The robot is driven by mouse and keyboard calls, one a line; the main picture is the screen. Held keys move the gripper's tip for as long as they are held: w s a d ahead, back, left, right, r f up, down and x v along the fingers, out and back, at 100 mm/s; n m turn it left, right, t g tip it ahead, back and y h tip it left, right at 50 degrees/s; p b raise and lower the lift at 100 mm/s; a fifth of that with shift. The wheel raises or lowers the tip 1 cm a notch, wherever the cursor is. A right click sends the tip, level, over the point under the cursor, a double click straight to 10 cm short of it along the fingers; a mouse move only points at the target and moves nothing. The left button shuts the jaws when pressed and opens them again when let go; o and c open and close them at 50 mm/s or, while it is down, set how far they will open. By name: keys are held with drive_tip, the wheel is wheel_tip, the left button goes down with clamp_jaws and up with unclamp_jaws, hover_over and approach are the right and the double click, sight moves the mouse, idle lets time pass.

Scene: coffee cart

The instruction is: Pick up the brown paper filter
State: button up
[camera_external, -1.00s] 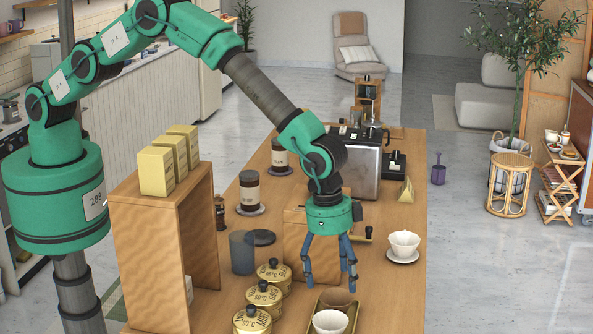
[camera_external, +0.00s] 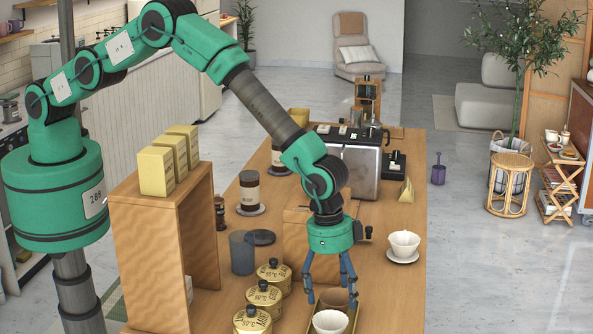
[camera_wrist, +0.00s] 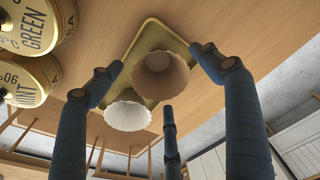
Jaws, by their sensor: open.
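The brown paper filter (camera_wrist: 160,76) is a fluted cup on a gold tray (camera_wrist: 178,37) in the wrist view. In the external view the brown filter (camera_external: 335,298) sits on the tray just behind a white filter (camera_external: 330,321). The white filter also shows in the wrist view (camera_wrist: 127,112). My gripper (camera_external: 331,290) is open and empty, with its blue fingers pointing down just above the brown filter. In the wrist view the fingers of my gripper (camera_wrist: 163,70) lie on either side of the brown filter, apart from it.
Several gold tins (camera_external: 264,297) stand left of the tray. A white cup on a saucer (camera_external: 404,243) stands to the right. A wooden box (camera_external: 300,255) is behind my gripper, and a shelf (camera_external: 165,250) with yellow packs is at left. The table's right front is clear.

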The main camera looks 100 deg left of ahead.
drive_tip(key=shift+f, duration=0.35)
idle(0.3)
drive_tip(key=c, duration=0.8)
